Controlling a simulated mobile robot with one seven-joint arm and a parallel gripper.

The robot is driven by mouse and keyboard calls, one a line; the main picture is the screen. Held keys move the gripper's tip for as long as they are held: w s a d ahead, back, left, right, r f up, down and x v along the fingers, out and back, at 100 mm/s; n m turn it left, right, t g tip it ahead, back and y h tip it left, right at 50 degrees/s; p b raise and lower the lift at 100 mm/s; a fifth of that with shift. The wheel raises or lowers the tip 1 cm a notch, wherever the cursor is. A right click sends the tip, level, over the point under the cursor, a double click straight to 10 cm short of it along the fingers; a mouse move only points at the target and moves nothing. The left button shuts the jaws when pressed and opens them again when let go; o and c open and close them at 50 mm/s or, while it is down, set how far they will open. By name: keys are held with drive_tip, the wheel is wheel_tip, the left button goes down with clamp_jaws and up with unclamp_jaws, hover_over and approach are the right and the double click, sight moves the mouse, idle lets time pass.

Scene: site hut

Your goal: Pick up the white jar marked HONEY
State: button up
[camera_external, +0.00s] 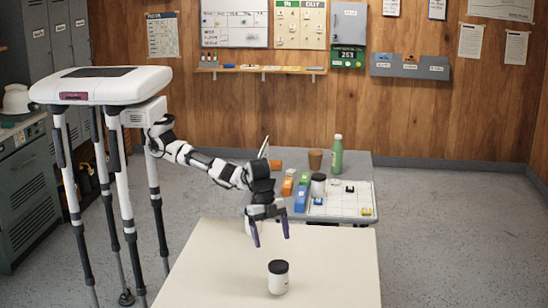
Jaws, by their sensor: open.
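A white jar with a black lid (278,283) stands upright on the pale near table (215,275). A label shows faintly on its side, too small to read. My gripper (271,238) is open and empty, with its fingers pointing down. It is above the table, up and slightly left of this jar in the picture, and apart from it. A second jar with a dark lid (318,188) stands on the grey table behind; I cannot read its marking either. Something white (247,226) is partly hidden by my gripper's left finger.
The grey table (350,160) behind holds a green bottle (337,155), a brown cup (315,160), orange and blue boxes (301,198) and a white gridded tray (350,208). The near table is clear around the front jar. Grey cabinets (25,190) stand at the left.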

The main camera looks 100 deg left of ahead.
sight(279, 265)
drive_tip(key=p+x, duration=0.2)
drive_tip(key=x, duration=0.8)
drive_tip(key=shift+w+f, duration=0.2)
drive_tip(key=c, duration=1.6)
drive_tip(key=shift+r, duration=0.1)
drive_tip(key=shift+r, duration=0.1)
